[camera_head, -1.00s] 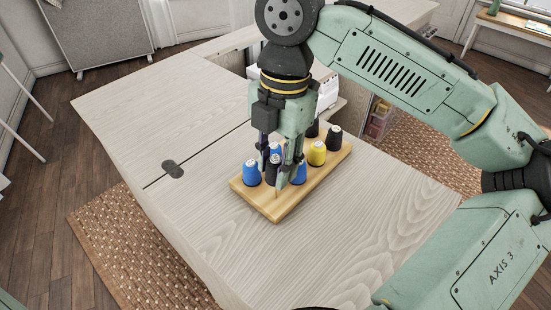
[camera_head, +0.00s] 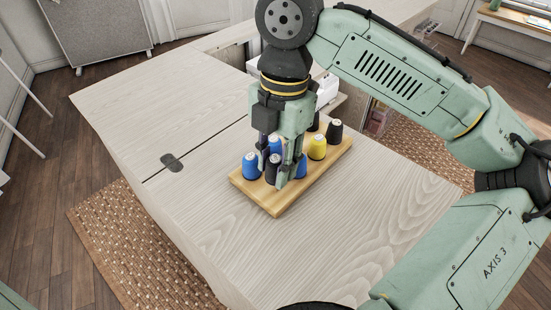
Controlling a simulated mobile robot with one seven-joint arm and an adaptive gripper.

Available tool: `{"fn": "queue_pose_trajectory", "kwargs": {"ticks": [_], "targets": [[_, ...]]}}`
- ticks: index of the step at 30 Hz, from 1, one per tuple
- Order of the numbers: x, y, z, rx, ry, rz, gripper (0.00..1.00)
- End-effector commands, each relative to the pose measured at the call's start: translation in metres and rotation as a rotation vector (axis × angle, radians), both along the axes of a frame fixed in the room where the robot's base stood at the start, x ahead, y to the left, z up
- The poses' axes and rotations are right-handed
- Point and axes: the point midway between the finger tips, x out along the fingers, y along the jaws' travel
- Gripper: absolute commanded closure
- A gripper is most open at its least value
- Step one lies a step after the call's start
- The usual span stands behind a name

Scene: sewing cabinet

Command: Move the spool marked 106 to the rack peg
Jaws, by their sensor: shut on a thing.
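The wooden rack (camera_head: 277,207) lies on the cabinet top and bears several spools. My gripper (camera_head: 273,170) points down over its near part, shut on a dark spool (camera_head: 273,167) with a pale top. The fingers partly hide this spool, and I cannot tell whether its base touches the rack. A blue spool (camera_head: 251,167) stands just left of my gripper. Other blue spools (camera_head: 302,168) show behind and right of the fingers. A yellow spool (camera_head: 317,147) and a black spool (camera_head: 335,133) stand farther back. No number is readable, and no bare peg shows clearly.
The pale wooden cabinet top (camera_head: 330,225) is clear to the front, left and right of the rack. A dark oval fitting (camera_head: 171,161) lies on its seam at left. A white machine (camera_head: 327,88) stands behind my gripper, partly hidden.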

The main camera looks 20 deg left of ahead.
Motion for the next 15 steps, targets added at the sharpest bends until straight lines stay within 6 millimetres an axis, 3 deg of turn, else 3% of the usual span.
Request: {"fn": "queue_pose_trajectory", "kwargs": {"ticks": [15], "targets": [[0.000, 0.000, -0.014, 0.000, -0.001, 0.000, 0.85]]}}
